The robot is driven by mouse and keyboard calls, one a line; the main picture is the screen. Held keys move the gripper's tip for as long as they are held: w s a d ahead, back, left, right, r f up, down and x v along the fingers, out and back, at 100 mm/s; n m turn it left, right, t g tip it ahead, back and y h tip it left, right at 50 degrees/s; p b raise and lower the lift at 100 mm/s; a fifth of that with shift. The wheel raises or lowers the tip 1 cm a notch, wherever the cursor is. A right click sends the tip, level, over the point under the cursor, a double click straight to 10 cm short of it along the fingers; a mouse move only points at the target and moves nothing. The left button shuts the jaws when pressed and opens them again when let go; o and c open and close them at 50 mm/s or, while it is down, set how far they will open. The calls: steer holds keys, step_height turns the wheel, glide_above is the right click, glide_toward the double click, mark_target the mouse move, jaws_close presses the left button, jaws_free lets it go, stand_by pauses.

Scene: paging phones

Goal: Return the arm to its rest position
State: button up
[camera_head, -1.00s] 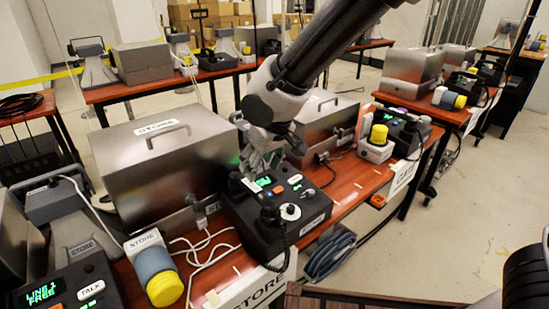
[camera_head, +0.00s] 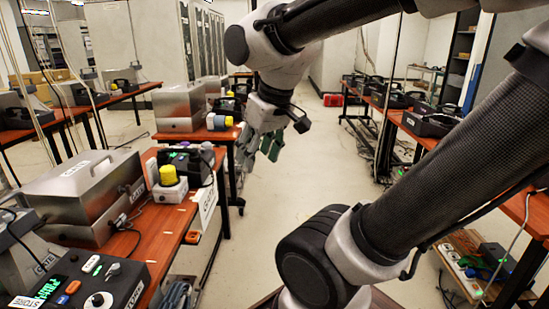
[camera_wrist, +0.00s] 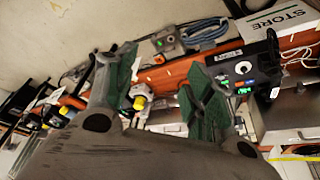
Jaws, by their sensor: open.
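My gripper (camera_head: 262,146) hangs from my raised arm near the middle of the head view, over the aisle to the right of the GATE table (camera_head: 178,222). Its green fingers are apart, with nothing between them. In the wrist view the open gripper (camera_wrist: 150,88) shows its two green fingers, with tables and devices beyond. My arm is bent, and its thick dark link crosses the right of the head view.
A STORE console (camera_head: 90,278) is at the lower left. A steel GATE box (camera_head: 85,195) and a yellow-topped device (camera_head: 169,182) stand on the near table. More tables line both sides. A power strip (camera_head: 462,262) lies at lower right. The aisle floor (camera_head: 315,150) is clear.

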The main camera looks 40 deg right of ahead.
steer(key=shift+m, duration=0.5)
steer(key=s+d, duration=0.1)
steer(key=s, duration=0.2)
steer(key=s+d, duration=0.1)
steer(key=shift+s+d+f, duration=0.2)
steer(key=shift+s+d, duration=0.1)
stand_by(0.5)
